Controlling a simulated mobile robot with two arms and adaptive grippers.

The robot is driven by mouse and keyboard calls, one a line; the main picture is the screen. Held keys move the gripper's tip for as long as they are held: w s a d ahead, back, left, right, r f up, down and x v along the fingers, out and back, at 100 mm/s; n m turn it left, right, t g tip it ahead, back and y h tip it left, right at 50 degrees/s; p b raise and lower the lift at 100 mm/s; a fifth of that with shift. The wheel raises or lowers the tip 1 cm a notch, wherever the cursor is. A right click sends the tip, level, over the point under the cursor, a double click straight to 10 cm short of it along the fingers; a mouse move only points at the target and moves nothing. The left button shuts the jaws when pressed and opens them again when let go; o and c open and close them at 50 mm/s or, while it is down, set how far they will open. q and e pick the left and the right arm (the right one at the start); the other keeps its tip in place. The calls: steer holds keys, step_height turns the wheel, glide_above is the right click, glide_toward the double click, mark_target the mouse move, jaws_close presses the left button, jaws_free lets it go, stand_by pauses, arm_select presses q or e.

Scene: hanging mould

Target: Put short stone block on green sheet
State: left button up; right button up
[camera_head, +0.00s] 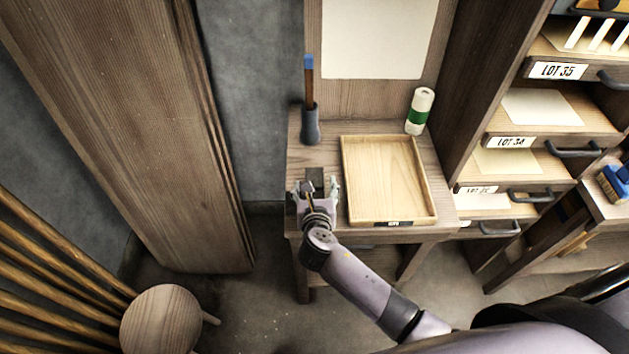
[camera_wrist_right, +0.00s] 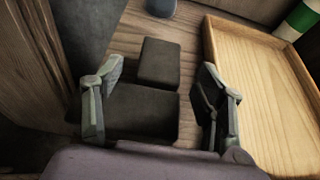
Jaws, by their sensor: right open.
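Dark grey stone (camera_wrist_right: 160,62) lies on the small wooden table (camera_head: 297,160), left of the shallow wooden tray. In the right wrist view it shows as a smaller far piece and a wider near piece (camera_wrist_right: 142,112); I cannot tell whether they are separate blocks. My right gripper (camera_head: 318,188) is open above it, with the near piece between its fingers (camera_wrist_right: 160,100) in the picture. I cannot tell whether the fingers touch it. In the head view the gripper hides most of the stone. I make out no clearly green sheet. My left gripper is not in view.
The wooden tray (camera_head: 431,208) looks empty. A dark cup (camera_head: 310,125) holding a blue-tipped tool and a white-green roll (camera_head: 419,110) stand behind. Drawers with pale sheets (camera_head: 541,107) are at right. A round stool (camera_head: 160,320) stands lower left.

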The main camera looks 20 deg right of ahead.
mark_target(314, 179)
steer(key=x, duration=0.5)
steer(key=shift+w, duration=0.15)
steer(key=shift+r, duration=0.1)
steer(key=shift+c, duration=0.5)
jaws_close()
